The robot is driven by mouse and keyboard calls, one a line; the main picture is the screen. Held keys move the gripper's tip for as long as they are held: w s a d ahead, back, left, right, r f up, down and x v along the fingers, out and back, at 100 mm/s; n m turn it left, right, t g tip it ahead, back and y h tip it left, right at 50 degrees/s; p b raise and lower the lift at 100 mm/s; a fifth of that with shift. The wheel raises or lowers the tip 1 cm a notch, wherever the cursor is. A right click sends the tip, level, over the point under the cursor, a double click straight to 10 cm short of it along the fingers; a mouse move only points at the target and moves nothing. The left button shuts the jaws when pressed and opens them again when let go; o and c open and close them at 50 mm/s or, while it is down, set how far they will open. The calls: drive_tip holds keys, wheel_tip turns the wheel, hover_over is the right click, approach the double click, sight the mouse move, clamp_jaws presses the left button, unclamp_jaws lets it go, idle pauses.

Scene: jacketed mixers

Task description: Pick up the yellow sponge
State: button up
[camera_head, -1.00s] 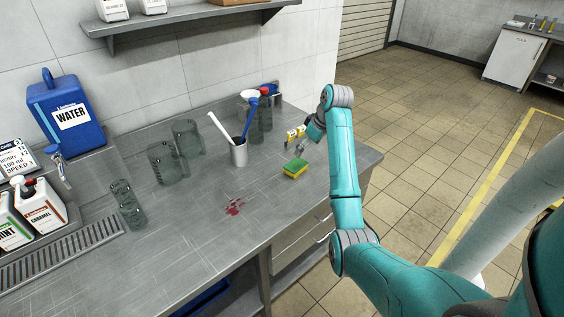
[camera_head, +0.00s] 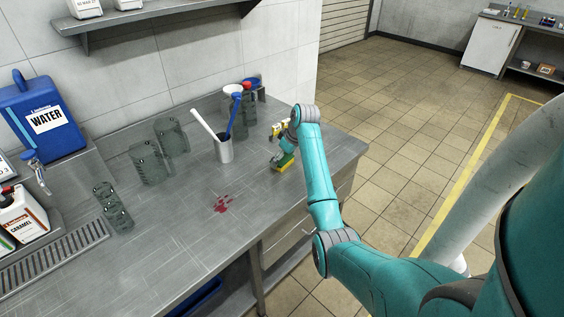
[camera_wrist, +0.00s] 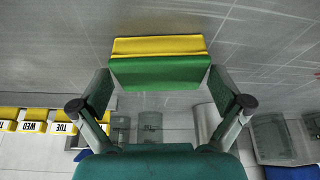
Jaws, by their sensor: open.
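The yellow sponge (camera_head: 285,165) has a green layer and lies on the steel counter near its right end. In the wrist view the sponge (camera_wrist: 158,62) shows yellow above and green below, between the two fingers. My gripper (camera_head: 281,160) is down at the sponge in the head view and partly covers it. In the wrist view my gripper (camera_wrist: 168,90) is open, with one finger on each side of the sponge. A gap shows at each side, so the fingers do not appear to be closed on it.
A metal cup (camera_head: 224,150) with a white and a blue tool stands left of my gripper. Clear jars (camera_head: 150,163) stand further left. A red stain (camera_head: 222,204) marks the counter, which is otherwise clear in front.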

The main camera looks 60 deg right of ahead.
drive_tip(key=shift+w+f, duration=0.1)
drive_tip(key=shift+f, duration=0.2)
drive_tip(key=c, duration=0.7)
wheel_tip(320, 180, up, 10)
drive_tip(key=shift+r, duration=0.1)
